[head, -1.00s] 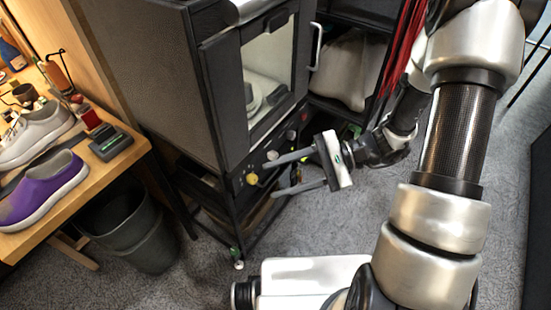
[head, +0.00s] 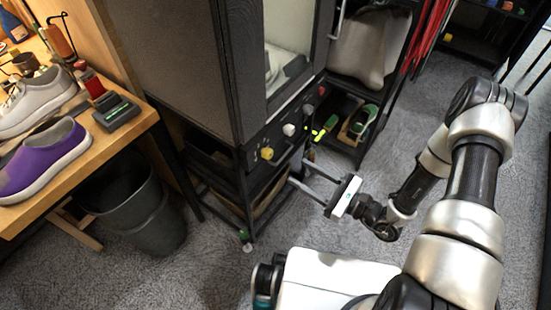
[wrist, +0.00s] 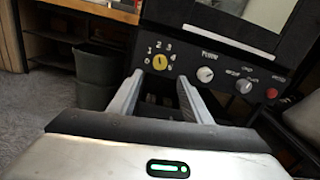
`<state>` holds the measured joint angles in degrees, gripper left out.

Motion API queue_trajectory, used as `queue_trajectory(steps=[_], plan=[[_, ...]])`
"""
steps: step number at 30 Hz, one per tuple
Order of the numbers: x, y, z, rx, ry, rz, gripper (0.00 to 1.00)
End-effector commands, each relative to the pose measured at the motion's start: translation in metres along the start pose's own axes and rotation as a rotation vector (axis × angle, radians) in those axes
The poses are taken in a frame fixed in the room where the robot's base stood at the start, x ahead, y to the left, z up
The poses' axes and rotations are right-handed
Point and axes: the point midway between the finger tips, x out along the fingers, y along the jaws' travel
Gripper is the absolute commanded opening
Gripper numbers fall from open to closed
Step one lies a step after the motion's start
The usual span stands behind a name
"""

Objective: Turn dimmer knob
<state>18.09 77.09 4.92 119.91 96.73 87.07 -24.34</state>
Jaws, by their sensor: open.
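The dark cabinet's front panel carries a row of controls. They are a yellow knob (head: 267,153) with numbers around it, a white knob (head: 289,129), another pale knob (head: 308,110) and a red button (head: 321,91). In the wrist view the yellow knob (wrist: 160,62) lies just beyond my fingertips. The white knob (wrist: 205,74) is right of them, under a label that looks like FLOW. The pale knob (wrist: 245,86) is farther right; its label is too small to read. My gripper (head: 300,172) is open and empty, in front of and below the panel, apart from the knobs.
A wooden bench (head: 140,122) with sneakers, including a purple one (head: 45,160), stands left. A dark bin (head: 140,205) is under it. Shelves with a green-handled item (head: 362,122) adjoin the cabinet's right. Carpet (head: 215,275) is open in front.

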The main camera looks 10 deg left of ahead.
Motion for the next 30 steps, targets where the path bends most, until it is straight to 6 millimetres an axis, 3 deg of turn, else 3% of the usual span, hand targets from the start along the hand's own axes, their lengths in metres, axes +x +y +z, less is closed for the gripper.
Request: queue_trajectory(steps=[9, 15, 27, 30], plan=[[0.068, 0.001, -0.001, -0.002, -0.001, 0.004, 0.44], [0.095, 0.0, 0.0, -0.003, 0.0, 0.003, 0.44], [0.103, 0.0, 0.0, -0.001, 0.001, 0.001, 0.44], [0.103, 0.0, 0.0, -0.001, 0.001, 0.001, 0.31]])
